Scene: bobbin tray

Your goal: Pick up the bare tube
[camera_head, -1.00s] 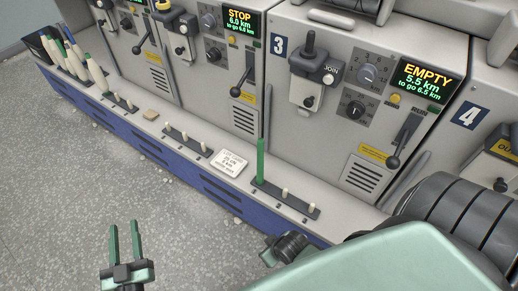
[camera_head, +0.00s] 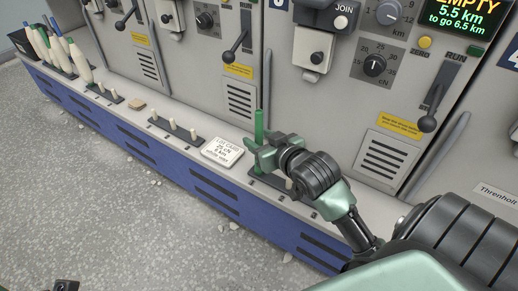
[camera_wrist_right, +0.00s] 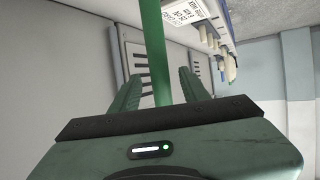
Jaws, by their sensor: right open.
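The bare tube is a plain green tube (camera_head: 259,124) standing upright on the peg tray (camera_head: 268,183) at the foot of the machine front. My right gripper (camera_head: 257,153) is at the tube, with its green fingers level with the tube's lower part. In the right wrist view, the tube (camera_wrist_right: 155,45) passes between the two open fingers (camera_wrist_right: 160,76), with a gap on each side. The tube's foot is hidden behind the gripper. Only a small dark piece of my left gripper (camera_head: 65,286) shows at the bottom left edge, and its fingers are not visible.
A white card (camera_head: 222,152) lies on the ledge left of the tube.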

